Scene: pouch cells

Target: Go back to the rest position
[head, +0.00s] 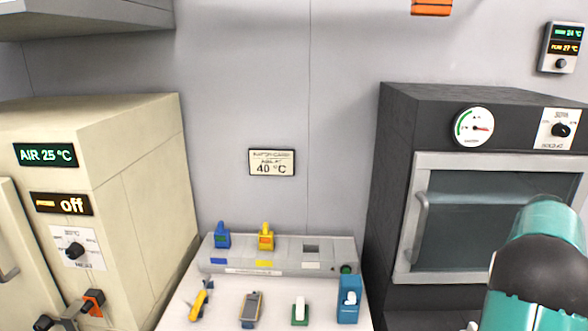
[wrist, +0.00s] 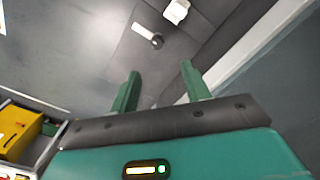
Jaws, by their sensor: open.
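My gripper (wrist: 158,70) shows in the wrist view with its two green fingers apart and nothing between them. Beyond the fingers is a grey surface with a white plate and dark knob (wrist: 147,35). No contact with it is visible. In the head view, my teal and black arm (head: 540,265) is at the lower right, in front of the dark oven (head: 400,150). My gripper is out of the head view.
A cream oven (head: 140,140) reading "AIR 25 °C" and "off" stands at left. Between the ovens, a white bench (head: 225,318) carries a grey rack (head: 290,250) with blue and yellow units, and several small items in front. A yellow box (wrist: 15,125) shows in the wrist view.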

